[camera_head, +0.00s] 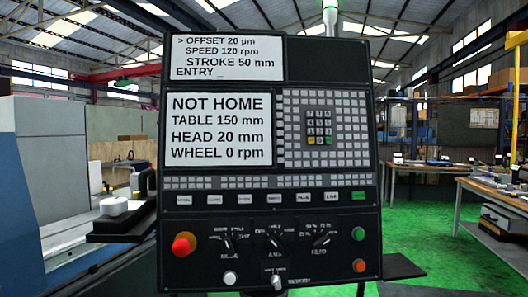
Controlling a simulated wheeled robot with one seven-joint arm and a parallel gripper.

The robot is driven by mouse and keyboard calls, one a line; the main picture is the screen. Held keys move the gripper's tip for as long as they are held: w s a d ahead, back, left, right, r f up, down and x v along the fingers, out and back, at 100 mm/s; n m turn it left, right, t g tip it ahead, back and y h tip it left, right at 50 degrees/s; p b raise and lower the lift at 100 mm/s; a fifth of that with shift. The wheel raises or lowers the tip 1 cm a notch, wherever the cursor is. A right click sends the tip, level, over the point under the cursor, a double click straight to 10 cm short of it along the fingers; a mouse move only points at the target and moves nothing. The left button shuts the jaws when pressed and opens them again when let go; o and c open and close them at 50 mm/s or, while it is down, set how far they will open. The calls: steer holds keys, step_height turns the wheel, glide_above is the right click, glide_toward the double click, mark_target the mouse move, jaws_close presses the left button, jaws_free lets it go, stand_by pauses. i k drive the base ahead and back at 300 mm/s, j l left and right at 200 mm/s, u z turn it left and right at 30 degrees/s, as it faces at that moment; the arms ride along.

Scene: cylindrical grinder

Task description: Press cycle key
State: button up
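A dark control panel (374,150) faces me in the head view. A row of labelled keys runs across it below the small grey keys. The rightmost is a green key (358,195), its label too small to read; I cannot tell if it is the cycle key. Below it are a round green button (358,233) and an orange button (359,265). The upper screen (225,58) shows offset 20 µm, speed 120 rpm, stroke 50 mm and an entry line. The lower screen (217,130) reads NOT HOME, table 150 mm, head 20 mm, wheel 0 rpm. My gripper is not in view.
A red knob (184,245) stands out at the panel's lower left, beside rotary dials (274,242). A white round part (114,205) on a black plate is left of the panel. Workbenches (430,167) stand behind right. Green floor (440,235) is open to the right.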

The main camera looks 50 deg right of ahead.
mark_target(355, 196)
steer(key=z, duration=1.3)
